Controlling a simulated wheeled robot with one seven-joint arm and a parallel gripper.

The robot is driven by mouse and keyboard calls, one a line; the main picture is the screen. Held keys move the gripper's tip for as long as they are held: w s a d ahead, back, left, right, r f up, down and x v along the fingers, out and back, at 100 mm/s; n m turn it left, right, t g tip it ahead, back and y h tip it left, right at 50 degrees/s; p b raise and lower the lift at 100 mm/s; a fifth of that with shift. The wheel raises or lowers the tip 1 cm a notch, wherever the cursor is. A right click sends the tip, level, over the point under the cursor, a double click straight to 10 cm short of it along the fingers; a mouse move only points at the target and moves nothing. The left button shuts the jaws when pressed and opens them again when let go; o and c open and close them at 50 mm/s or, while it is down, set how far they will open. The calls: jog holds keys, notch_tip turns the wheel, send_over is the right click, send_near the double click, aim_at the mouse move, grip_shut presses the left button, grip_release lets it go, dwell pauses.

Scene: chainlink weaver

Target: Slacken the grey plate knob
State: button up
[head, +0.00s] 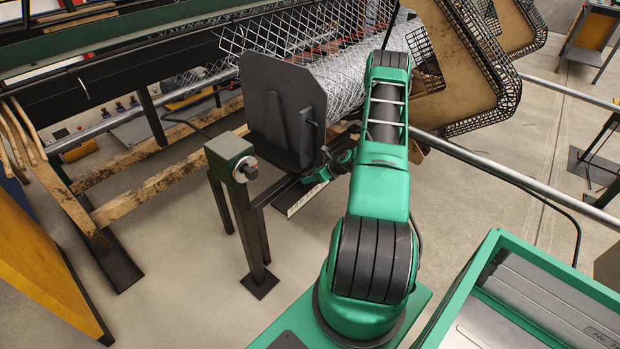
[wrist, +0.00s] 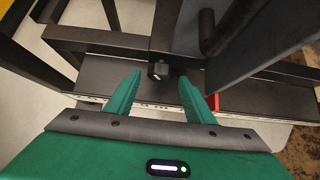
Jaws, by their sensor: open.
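A small dark knob (wrist: 160,70) shows in the wrist view. It sits on a dark bar, between and just beyond the fingertips of my gripper (wrist: 161,80). My gripper is open and nothing is between its fingers. I cannot tell how far the tips are from the knob. In the head view my gripper (head: 322,172) is low beside the upright dark grey plate (head: 270,100), partly hidden by my arm. The small knob is not clear in the head view.
A green-topped post (head: 229,148) with a round knob (head: 248,168) stands left of my gripper. A wire mesh roll (head: 345,75) lies behind the plate. In the wrist view, dark bars (wrist: 95,38) and a slanted panel (wrist: 265,40) stand close around the knob. Open floor lies front left.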

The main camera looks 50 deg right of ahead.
jog(key=shift+x, duration=0.85)
